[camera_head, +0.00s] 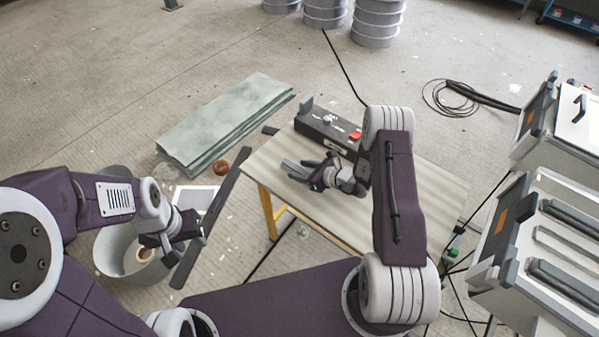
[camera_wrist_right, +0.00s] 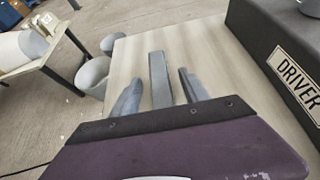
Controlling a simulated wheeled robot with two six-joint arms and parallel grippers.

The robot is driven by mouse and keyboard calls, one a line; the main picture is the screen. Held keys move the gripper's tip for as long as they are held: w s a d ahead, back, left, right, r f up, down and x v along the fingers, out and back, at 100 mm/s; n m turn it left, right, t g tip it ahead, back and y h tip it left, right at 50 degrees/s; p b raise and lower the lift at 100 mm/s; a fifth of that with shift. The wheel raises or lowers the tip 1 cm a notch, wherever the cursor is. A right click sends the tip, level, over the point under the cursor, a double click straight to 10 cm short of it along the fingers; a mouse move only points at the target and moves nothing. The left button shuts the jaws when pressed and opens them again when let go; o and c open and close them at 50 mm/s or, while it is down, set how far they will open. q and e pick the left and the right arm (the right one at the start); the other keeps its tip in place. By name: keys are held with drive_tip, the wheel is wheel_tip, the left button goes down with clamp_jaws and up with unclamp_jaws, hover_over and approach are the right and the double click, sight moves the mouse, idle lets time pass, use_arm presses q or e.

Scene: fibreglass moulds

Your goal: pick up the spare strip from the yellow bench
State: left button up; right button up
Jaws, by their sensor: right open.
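The spare strip (camera_wrist_right: 160,80) is a flat grey bar lying on the pale top of the yellow bench (camera_head: 415,185). My right gripper (camera_wrist_right: 160,92) is open low over the bench, its two fingers on either side of the strip with gaps between. In the head view the right gripper (camera_head: 298,170) is at the bench's left part, where strip and fingers are hard to tell apart. My left gripper (camera_head: 203,228) is left of the bench and appears shut on a long dark strip (camera_head: 228,185), which slants past the bench's left edge.
A dark box (camera_head: 318,124) labelled DRIVER stands at the bench's back edge, close to my right gripper. Green-grey sheets (camera_head: 225,115) lie on the floor at the left. A grey bin (camera_head: 112,255) stands below my left arm. White cases (camera_head: 540,240) stand at the right.

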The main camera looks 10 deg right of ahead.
drive_tip(key=shift+w+a+f, duration=0.25)
drive_tip(key=shift+w, duration=0.1)
drive_tip(key=shift+s+r, duration=0.1)
drive_tip(key=c, duration=0.3)
clamp_jaws()
